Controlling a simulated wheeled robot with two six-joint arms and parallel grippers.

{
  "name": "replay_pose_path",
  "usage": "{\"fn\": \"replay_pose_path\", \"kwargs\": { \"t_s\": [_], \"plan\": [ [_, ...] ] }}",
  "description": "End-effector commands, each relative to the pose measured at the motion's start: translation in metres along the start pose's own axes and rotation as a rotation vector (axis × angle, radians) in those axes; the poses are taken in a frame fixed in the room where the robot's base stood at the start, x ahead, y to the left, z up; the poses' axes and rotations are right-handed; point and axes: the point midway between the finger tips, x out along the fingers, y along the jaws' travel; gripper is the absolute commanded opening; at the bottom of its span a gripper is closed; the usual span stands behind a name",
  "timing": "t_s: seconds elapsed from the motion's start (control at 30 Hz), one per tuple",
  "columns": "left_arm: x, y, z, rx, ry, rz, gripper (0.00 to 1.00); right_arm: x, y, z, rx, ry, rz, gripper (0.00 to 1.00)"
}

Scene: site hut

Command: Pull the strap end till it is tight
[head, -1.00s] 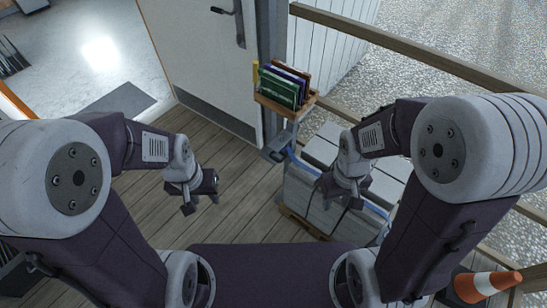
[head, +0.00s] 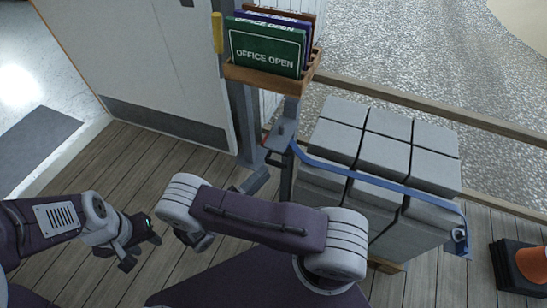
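A blue strap (head: 375,179) runs from a grey metal fitting (head: 281,137) on a post, across the grey blocks (head: 385,150), to their right edge. There it bends down beside a small metal piece (head: 459,235). I cannot tell which part is the loose strap end or how tight the strap is. My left gripper (head: 140,250) is at the lower left over the plank floor, open and empty, well away from the strap. My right arm folds across the lower middle, in front of the blocks' lower left part. The fingers of my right gripper are hidden.
A wooden rack (head: 265,78) of signs, the front one green (head: 265,48), tops the post. A white door (head: 150,65) stands behind. A rail (head: 420,105) runs behind the blocks. An orange cone (head: 533,265) is at the right. The floor at left is clear.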

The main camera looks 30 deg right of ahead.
Motion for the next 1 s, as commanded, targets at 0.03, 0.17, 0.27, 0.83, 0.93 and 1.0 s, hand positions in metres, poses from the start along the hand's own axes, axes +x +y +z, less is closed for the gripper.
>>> {"fn": "replay_pose_path", "kwargs": {
  "t_s": [0.03,0.17,0.27,0.83,0.93,1.0],
  "plan": [
    [0.002,0.0,0.0,0.0,0.0,0.0,0.39,0.006,0.001,-0.001,-0.002,0.005,-0.001,0.4],
    [0.011,0.0,0.001,0.0,0.0,0.0,0.39,0.032,0.003,-0.002,-0.002,0.009,0.001,0.4],
    [0.017,0.0,0.002,0.0,0.0,0.0,0.39,0.054,0.003,-0.002,-0.001,0.01,0.001,0.4],
    [0.025,-0.001,0.003,0.0,0.0,0.0,0.39,0.088,0.0,-0.002,0.001,0.006,0.003,0.26],
    [0.025,-0.001,0.003,0.0,0.0,0.0,0.39,0.088,0.0,-0.002,0.002,0.006,0.003,0.0],
    [0.025,-0.001,0.003,0.0,0.0,0.0,0.39,0.088,0.0,-0.002,0.002,0.006,0.002,0.0]
  ]
}}
